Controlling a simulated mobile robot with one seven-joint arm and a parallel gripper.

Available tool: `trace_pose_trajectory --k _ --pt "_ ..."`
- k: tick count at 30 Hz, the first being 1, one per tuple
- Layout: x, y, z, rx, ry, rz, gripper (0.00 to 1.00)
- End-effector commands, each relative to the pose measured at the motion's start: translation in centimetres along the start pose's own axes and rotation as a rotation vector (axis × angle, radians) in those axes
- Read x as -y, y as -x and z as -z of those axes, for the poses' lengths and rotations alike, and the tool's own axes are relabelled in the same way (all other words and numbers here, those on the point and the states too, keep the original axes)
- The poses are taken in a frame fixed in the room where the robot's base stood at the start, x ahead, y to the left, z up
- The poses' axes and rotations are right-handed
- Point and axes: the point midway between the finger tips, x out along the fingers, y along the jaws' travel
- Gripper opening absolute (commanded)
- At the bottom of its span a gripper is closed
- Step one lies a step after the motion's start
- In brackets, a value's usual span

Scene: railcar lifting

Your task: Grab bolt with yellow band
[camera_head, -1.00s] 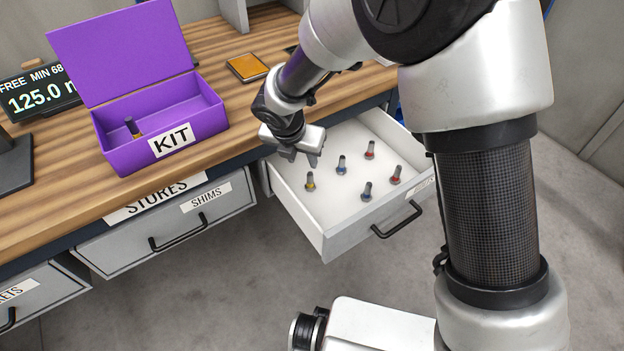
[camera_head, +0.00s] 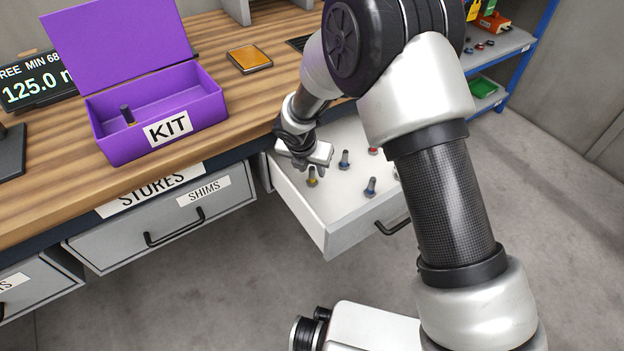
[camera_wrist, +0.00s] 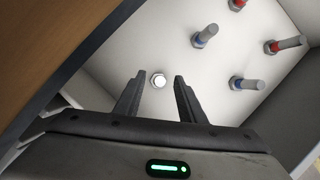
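The bolt with the yellow band (camera_head: 312,180) stands upright in the open drawer, near its left side. My gripper (camera_head: 312,166) is above the drawer, close over this bolt. In the wrist view my gripper (camera_wrist: 156,84) is open, with its two fingers apart. A pale bolt end (camera_wrist: 158,80) shows end-on between the fingertips, not gripped; its band cannot be seen there. By position it matches the yellow-banded bolt. Another bolt with a yellowish band (camera_head: 129,116) stands in the purple KIT box.
Blue-banded bolts (camera_head: 344,160) (camera_head: 370,187) stand to the right in the drawer (camera_head: 318,222); red-banded bolts (camera_wrist: 285,45) are farther right. The drawer walls and wooden bench edge lie close to my gripper. The open KIT box (camera_head: 190,125) is on the bench.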

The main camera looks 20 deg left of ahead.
Motion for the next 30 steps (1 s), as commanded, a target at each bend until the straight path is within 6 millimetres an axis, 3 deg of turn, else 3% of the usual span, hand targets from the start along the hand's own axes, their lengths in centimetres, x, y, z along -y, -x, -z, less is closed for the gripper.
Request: trace_pose_trajectory --k 5,12,24,30 --pt "0.0 0.1 0.0 0.0 0.0 -0.001 0.36" --pt "0.0 0.1 0.0 0.0 0.0 -0.001 0.0" --pt "0.0 0.3 -0.1 0.001 -0.001 -0.001 0.0" --pt "1.1 1.6 -0.3 0.002 -0.002 -0.001 0.0"
